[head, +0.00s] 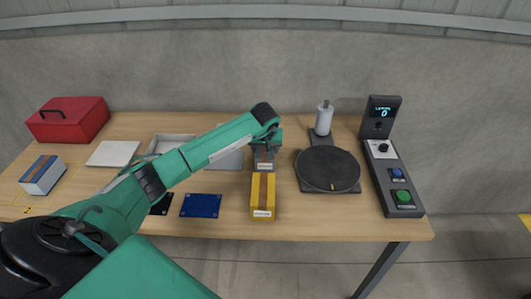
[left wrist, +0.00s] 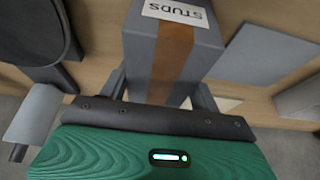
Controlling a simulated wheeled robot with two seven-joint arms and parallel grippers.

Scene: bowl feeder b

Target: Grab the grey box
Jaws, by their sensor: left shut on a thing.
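The grey box (head: 265,165) stands on the table, in the middle of the head view, behind a yellow box. In the left wrist view the grey box (left wrist: 144,50) has a brown stripe down it and a white label reading STUDS. My left gripper (head: 266,147) is at the grey box from behind and above, with its fingers on either side of it, shut on it. The fingertips are partly hidden by the box in the left wrist view. My right gripper is not in view.
A yellow box (head: 262,206) stands just in front of the grey box. A black round plate (head: 328,169) and a white cylinder (head: 324,118) are to the right, beside a control panel (head: 391,165). A red toolbox (head: 69,119), blue-white box (head: 43,174) and blue mat (head: 201,206) lie left.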

